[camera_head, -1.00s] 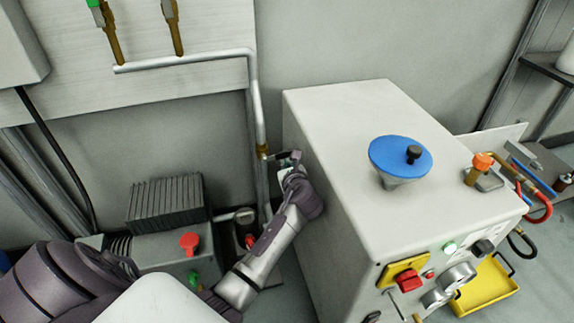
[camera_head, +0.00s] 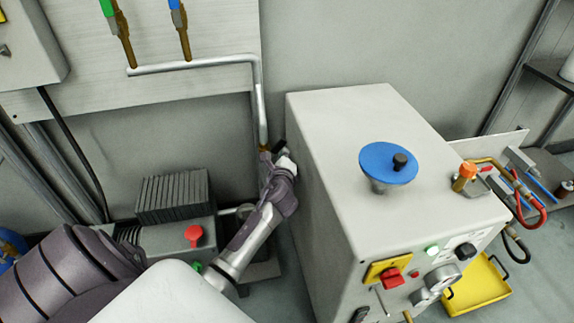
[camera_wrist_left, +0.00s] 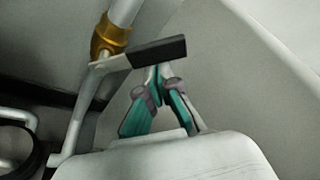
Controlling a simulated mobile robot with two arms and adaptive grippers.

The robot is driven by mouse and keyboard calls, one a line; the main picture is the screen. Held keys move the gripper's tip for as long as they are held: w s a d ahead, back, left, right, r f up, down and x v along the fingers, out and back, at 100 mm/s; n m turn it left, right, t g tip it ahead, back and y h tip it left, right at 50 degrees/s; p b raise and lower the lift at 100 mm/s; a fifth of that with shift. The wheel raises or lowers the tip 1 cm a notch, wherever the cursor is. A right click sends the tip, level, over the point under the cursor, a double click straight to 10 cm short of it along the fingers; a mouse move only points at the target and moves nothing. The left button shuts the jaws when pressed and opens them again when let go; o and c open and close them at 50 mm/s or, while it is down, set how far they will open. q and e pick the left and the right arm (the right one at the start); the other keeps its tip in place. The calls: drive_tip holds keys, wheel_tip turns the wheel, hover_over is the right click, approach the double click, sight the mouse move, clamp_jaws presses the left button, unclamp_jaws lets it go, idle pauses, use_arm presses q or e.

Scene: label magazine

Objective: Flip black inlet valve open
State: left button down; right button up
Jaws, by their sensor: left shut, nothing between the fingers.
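The black inlet valve handle (camera_wrist_left: 157,52) sits on a flat metal lever by a brass fitting (camera_wrist_left: 110,35) on a pale pipe. In the left wrist view it points right and slightly up, across the pipe's line. In the head view the handle (camera_head: 279,146) is a small dark tip, with the fitting mostly hidden by my gripper. My left gripper (camera_wrist_left: 159,74) is shut and empty, its teal-padded fingertips together just below the handle's underside; I cannot tell whether they touch. In the head view the left gripper (camera_head: 277,160) is between pipe and machine. My right gripper is out of view.
A metal pipe (camera_head: 261,110) runs down the wall. A motor unit with a red knob (camera_head: 193,235) is at lower left.

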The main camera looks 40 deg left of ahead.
sight(273, 151)
use_arm(q)
drive_tip(key=n+b, duration=0.1)
drive_tip(key=s+a+r+n+t+b, duration=0.1)
drive_tip(key=n, duration=0.1)
drive_tip(key=shift+s+a+r+n+t+b, duration=0.15)
drive_tip(key=shift+n+t+b, duration=0.15)
drive_tip(key=shift+n, duration=0.2)
drive_tip(key=shift+s+a+r+n+t+b, duration=0.1)
drive_tip(key=shift+s+r+n+t+b, duration=0.1)
drive_tip(key=shift+n+b, duration=0.25)
drive_tip(key=shift+s+a+r+n+t+b, duration=0.3)
drive_tip(key=shift+n+b, duration=0.3)
drive_tip(key=shift+n, duration=0.25)
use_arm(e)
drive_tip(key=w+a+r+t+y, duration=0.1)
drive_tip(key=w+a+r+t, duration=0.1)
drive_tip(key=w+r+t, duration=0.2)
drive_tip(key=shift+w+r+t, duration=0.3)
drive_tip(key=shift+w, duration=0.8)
